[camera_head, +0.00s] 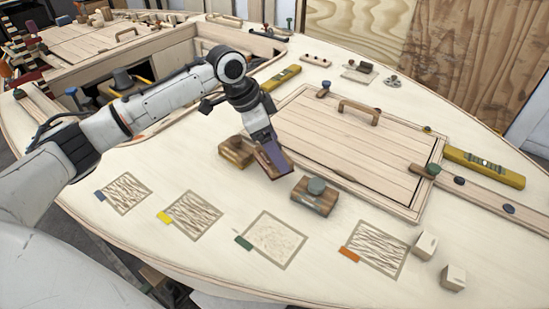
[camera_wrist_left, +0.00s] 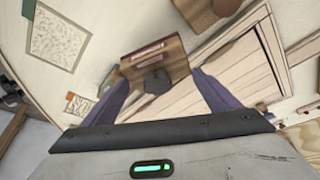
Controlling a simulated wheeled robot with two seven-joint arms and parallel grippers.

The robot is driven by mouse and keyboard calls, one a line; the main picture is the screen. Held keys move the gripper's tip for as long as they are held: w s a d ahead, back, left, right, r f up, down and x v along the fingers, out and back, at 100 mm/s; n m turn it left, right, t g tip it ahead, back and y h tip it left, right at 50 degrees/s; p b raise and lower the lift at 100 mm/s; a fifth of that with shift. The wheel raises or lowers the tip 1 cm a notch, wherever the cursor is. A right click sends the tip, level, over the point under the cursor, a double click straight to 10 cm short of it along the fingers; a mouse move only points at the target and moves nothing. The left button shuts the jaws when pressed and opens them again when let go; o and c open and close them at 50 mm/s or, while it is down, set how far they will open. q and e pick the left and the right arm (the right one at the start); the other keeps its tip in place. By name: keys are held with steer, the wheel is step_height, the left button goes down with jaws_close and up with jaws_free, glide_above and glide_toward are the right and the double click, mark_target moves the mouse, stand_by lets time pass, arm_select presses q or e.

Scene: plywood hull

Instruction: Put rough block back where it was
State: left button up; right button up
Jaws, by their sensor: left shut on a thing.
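My left gripper (camera_head: 277,168) points down over the deck, between two wooden blocks. In the left wrist view the gripper (camera_wrist_left: 160,78) is shut on a brown wooden block (camera_wrist_left: 150,62) with a dark grey knob. A finger mostly hides this block in the head view. A block with a brown knob (camera_head: 232,155) stands just left of the gripper and also shows in the wrist view (camera_wrist_left: 196,14). A block with a green knob (camera_head: 314,200) stands to its right. I cannot tell the blocks' roughness. My right gripper is not in view.
Texture patches with blue (camera_head: 127,193), yellow (camera_head: 192,215), green (camera_head: 268,240) and orange (camera_head: 374,248) tags line the near deck. A hatch panel (camera_head: 345,140) lies behind the blocks. Two pale blocks (camera_head: 425,246) sit at the right. Bare deck separates patches and blocks.

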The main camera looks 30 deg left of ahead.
arm_select(q)
steer(key=shift+f, duration=1.85)
steer(key=o, duration=1.3)
steer(key=shift+f, duration=0.15)
steer(key=v, duration=1.2)
